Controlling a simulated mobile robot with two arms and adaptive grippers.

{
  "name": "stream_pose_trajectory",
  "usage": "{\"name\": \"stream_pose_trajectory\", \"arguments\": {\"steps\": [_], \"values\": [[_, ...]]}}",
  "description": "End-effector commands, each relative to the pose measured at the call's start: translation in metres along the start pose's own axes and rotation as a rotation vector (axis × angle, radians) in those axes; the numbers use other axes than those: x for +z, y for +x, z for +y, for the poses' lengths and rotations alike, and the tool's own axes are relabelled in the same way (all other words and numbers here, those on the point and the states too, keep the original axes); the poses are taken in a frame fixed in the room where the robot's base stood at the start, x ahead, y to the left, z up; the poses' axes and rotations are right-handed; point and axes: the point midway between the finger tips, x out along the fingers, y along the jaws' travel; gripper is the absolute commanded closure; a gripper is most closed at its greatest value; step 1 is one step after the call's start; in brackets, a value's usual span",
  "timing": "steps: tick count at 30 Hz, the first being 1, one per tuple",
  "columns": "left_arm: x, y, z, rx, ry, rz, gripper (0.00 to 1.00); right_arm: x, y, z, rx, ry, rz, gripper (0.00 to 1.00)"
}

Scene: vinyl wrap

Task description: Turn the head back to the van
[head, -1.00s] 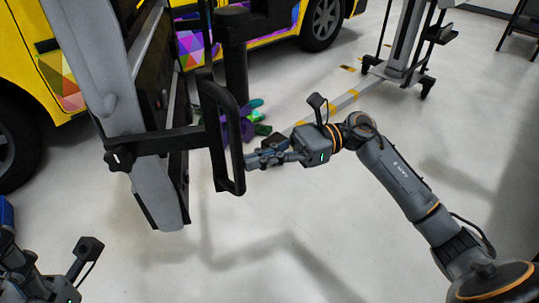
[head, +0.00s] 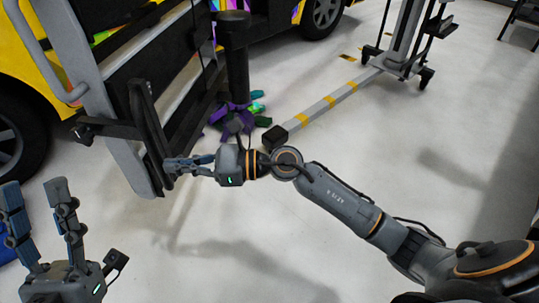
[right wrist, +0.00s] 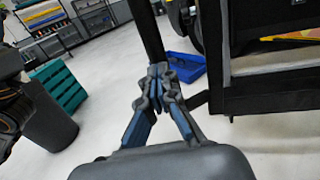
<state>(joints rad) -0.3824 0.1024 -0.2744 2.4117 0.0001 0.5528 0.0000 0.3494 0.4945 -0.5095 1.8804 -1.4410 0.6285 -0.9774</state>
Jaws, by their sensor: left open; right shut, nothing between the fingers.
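The yellow van (head: 18,62) with a multicoloured pattern runs along the top left of the head view, partly hidden behind a grey and black panel frame (head: 100,105). My left gripper (head: 33,188) is open and empty at the lower left, with its fingers pointing up. My right gripper (head: 168,166) is shut with nothing between its fingers, close to the frame's black handle (head: 145,120). In the right wrist view its fingertips (right wrist: 157,76) are together by a black upright bar (right wrist: 148,30); I cannot tell whether they touch it.
A wheeled stand (head: 400,55) with a yellow-striped floor beam (head: 335,100) is at the upper right. Purple and green scraps (head: 240,112) lie by a black post. A blue crate (right wrist: 187,66) and grey bin (right wrist: 48,115) show in the wrist view. The near floor is clear.

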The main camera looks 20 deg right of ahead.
Motion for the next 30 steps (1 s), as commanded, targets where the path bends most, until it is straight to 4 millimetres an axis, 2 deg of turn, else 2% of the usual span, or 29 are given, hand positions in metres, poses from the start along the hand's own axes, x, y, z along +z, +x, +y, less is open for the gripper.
{"name": "stream_pose_trajectory", "arguments": {"steps": [3,7,12,15,19,24,30], "values": [[0.037,0.002,-0.005,-0.007,0.012,-0.222,0.57,0.004,0.015,-0.003,-0.031,0.003,-0.001,1.0],[0.078,-0.011,-0.01,-0.017,0.024,-0.467,0.57,0.004,0.029,-0.006,-0.065,0.003,-0.001,1.0],[0.12,-0.044,-0.019,-0.033,0.036,-0.769,0.57,0.004,0.047,-0.012,-0.107,0.002,-0.001,1.0],[0.137,-0.066,-0.023,-0.043,0.04,-0.926,0.57,0.004,0.056,-0.015,-0.129,0.002,-0.001,1.0],[0.15,-0.096,-0.027,-0.055,0.044,-1.1,0.57,0.003,0.066,-0.019,-0.153,0.002,0.0,1.0],[0.158,-0.126,-0.031,-0.067,0.047,-1.264,0.57,0.002,0.074,-0.023,-0.176,0.001,0.0,1.0],[0.16,-0.147,-0.033,-0.075,0.048,-1.368,0.57,0.001,0.08,-0.025,-0.191,0.001,-0.001,1.0]]}}
